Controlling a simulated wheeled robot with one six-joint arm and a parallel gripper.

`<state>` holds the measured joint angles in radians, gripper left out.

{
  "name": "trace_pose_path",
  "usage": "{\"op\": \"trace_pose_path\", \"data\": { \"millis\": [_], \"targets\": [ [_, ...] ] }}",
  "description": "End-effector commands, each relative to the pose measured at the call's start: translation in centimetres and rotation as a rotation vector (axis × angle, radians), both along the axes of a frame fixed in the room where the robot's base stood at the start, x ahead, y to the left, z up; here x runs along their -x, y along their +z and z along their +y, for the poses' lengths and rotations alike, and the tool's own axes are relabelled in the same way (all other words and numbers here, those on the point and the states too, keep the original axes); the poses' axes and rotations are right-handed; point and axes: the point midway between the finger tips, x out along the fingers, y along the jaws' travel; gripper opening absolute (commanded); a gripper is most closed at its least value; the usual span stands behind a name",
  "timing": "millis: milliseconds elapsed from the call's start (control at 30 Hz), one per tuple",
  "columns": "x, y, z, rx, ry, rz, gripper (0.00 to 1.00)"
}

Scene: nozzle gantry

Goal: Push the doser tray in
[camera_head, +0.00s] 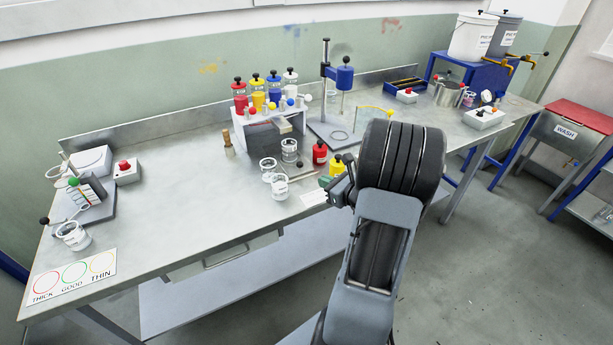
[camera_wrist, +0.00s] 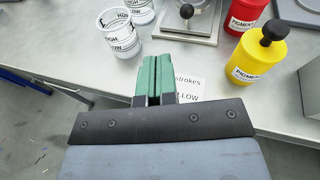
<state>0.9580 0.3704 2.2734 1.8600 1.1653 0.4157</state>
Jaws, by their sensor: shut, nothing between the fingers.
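The doser stand (camera_head: 262,133) is a white frame on the bench, with red, yellow, blue and white bottles on top. In the wrist view a metal tray-like plate (camera_wrist: 160,30) with a black ball knob (camera_wrist: 187,11) lies at the top edge, partly cut off. My gripper (camera_wrist: 155,65) has green fingers held together, empty, over the bench's front edge, apart from the plate and knob. In the head view my gripper (camera_head: 338,190) is partly hidden by my wrist.
Clear cups (camera_head: 279,187) stand left of my gripper. A red bottle (camera_head: 320,152) and a yellow pigment bottle (camera_wrist: 258,58) stand close on the right. A printed card (camera_wrist: 190,88) lies under the fingers.

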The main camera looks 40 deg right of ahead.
Motion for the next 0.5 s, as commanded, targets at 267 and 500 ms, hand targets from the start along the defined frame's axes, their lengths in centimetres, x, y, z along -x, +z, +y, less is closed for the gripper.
{"op": "trace_pose_path", "data": {
  "millis": [267, 500],
  "targets": [
    [-1.1, -1.9, -2.9, -0.078, -0.125, -0.022, 0.00],
    [-5.6, -2.7, -2.5, -0.077, -0.121, -0.022, 0.00]
  ]
}}
